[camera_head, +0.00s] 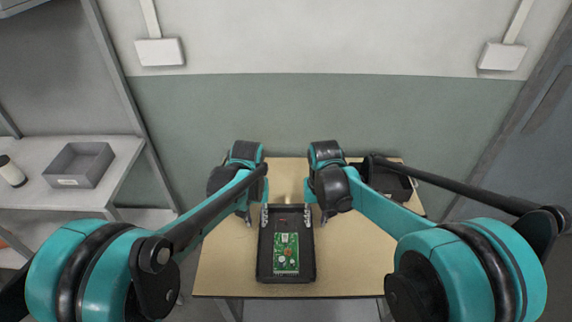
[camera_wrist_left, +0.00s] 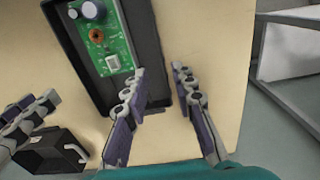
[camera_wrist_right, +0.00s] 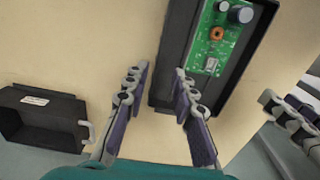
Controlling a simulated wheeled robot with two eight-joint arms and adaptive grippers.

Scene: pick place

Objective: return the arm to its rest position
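My left gripper (camera_head: 256,218) hangs over the table at the left of the black tray's far end. In the left wrist view its fingers (camera_wrist_left: 160,72) are apart with nothing between them. My right gripper (camera_head: 316,216) is at the right of that end. In the right wrist view its fingers (camera_wrist_right: 162,70) are also apart and empty. The black tray (camera_head: 265,268) lies on the table between and in front of the grippers. A green circuit board (camera_head: 286,252) lies inside it. Both arms reach forward, bent, over the table.
A grey bin (camera_head: 80,165) is on the left shelf. A wall stands behind.

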